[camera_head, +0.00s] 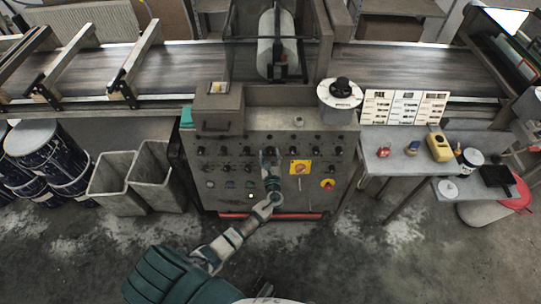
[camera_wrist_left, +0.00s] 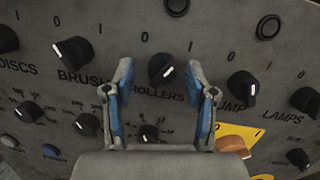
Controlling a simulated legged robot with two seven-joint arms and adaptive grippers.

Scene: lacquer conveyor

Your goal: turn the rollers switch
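The rollers switch is a black round knob with a white mark (camera_wrist_left: 161,69), on the grey control panel above the label "ROLLERS". In the left wrist view the fingers of my left gripper (camera_wrist_left: 160,75) stand to its left and right, with a gap on both sides. The gripper is open and empty; I cannot tell how far the fingertips are from the panel. In the head view my left gripper (camera_head: 270,158) is in front of the panel's middle and hides this knob. My right gripper is not in view.
Other knobs sit close by, including the brush knob (camera_wrist_left: 73,51) and the pump knob (camera_wrist_left: 242,88). A yellow plate with a switch (camera_wrist_left: 235,143) is at lower right. In the head view a table (camera_head: 375,160) with small items stands right of the panel; bins (camera_head: 110,185) stand left.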

